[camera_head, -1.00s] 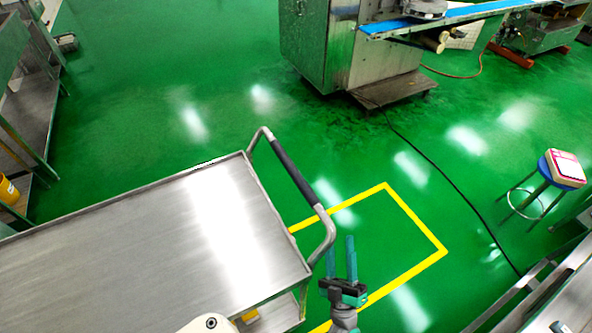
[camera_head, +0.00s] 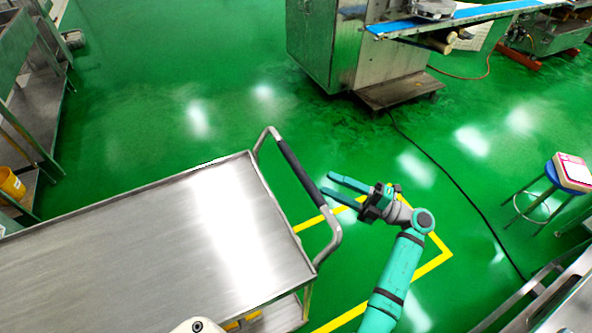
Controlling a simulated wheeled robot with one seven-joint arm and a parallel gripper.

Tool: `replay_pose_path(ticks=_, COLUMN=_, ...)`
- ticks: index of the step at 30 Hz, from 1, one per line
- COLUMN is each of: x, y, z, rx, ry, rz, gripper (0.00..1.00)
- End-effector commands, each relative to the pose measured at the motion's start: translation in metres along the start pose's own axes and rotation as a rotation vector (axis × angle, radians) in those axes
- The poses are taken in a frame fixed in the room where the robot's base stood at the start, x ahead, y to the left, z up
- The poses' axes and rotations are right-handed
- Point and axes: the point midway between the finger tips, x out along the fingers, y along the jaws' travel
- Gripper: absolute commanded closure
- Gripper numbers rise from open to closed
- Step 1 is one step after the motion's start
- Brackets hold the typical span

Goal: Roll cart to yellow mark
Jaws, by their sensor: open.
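The cart (camera_head: 130,243) is a flat steel trolley at the lower left. Its push handle (camera_head: 298,176), a bent metal bar with a dark grip, is on its right end. The yellow mark (camera_head: 432,266) is a rectangular outline on the green floor, to the right of the cart. The cart's handle end reaches over the mark's left side, and my arm hides part of the outline. My gripper (camera_head: 336,187) is open and empty, its teal fingers pointing left toward the handle's dark grip. The fingertips are just right of the handle; I cannot tell whether they touch it.
A large steel machine (camera_head: 325,45) with a blue conveyor belt (camera_head: 450,18) stands at the back. A dark cable (camera_head: 455,192) runs along the floor to the right. A blue stool (camera_head: 560,180) stands at the right. Steel shelving (camera_head: 25,110) lines the left. The floor behind the cart is clear.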

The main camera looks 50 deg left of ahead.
Motion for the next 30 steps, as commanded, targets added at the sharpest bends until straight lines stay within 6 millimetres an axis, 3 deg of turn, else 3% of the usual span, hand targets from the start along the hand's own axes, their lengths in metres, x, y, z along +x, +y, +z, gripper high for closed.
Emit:
replay_pose_path(ticks=6, x=-0.002, y=0.005, z=0.006, rx=0.005, ry=0.03, rz=-0.068, gripper=0.59)
replay_pose_path(ticks=10, x=0.007, y=0.004, z=0.005, rx=0.006, ry=0.035, rz=-0.074, gripper=0.59)
replay_pose_path(ticks=24, x=0.083, y=0.0, z=0.003, rx=0.005, ry=0.034, rz=-0.071, gripper=0.59)
replay_pose_path(ticks=30, x=0.1, y=-0.002, z=0.002, rx=0.006, ry=0.031, rz=-0.071, gripper=0.59)
